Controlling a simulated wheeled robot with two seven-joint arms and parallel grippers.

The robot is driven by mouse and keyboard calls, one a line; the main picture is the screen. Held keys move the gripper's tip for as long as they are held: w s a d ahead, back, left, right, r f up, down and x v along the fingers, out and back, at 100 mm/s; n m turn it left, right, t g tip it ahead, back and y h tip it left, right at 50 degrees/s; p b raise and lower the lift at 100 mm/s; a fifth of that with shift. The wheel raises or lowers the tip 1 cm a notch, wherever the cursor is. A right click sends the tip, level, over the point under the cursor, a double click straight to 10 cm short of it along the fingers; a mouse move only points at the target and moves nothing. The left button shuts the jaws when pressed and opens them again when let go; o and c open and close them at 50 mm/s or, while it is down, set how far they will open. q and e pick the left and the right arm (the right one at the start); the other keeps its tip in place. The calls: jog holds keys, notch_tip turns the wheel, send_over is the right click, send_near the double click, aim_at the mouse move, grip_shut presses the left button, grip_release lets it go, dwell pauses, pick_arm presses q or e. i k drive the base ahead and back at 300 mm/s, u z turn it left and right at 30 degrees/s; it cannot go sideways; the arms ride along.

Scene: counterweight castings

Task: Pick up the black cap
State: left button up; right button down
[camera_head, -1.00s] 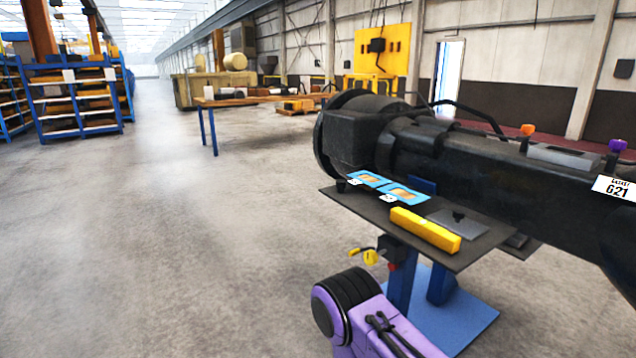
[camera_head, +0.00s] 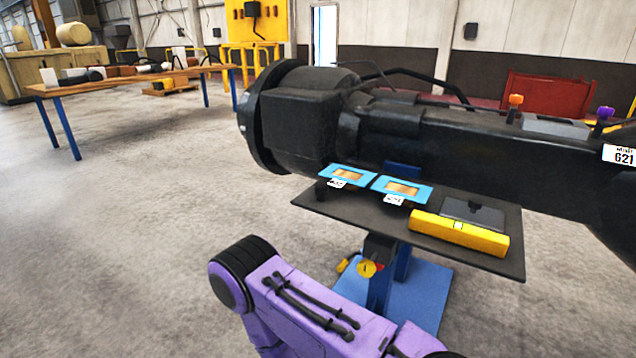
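I cannot pick out a black cap with certainty. A small dark piece (camera_head: 485,209) lies at the grey plate on the dark table (camera_head: 340,207); its shape is too small to tell. Other dark bits show under the two blue-framed cards (camera_head: 347,176) (camera_head: 402,188). An orange cap-like piece (camera_head: 515,101) and a purple one (camera_head: 605,113) stand upright on the large black casting. A purple arm link of mine fills the lower middle. Neither gripper shows.
A yellow bar (camera_head: 459,233) lies at the table's front edge. A wooden table (camera_head: 120,82) stands at the far left. The floor at the left is open.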

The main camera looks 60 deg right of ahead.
aim_at(321, 188)
jog(key=z, duration=0.6)
jog(key=i, duration=0.9)
jog(key=z, duration=0.85)
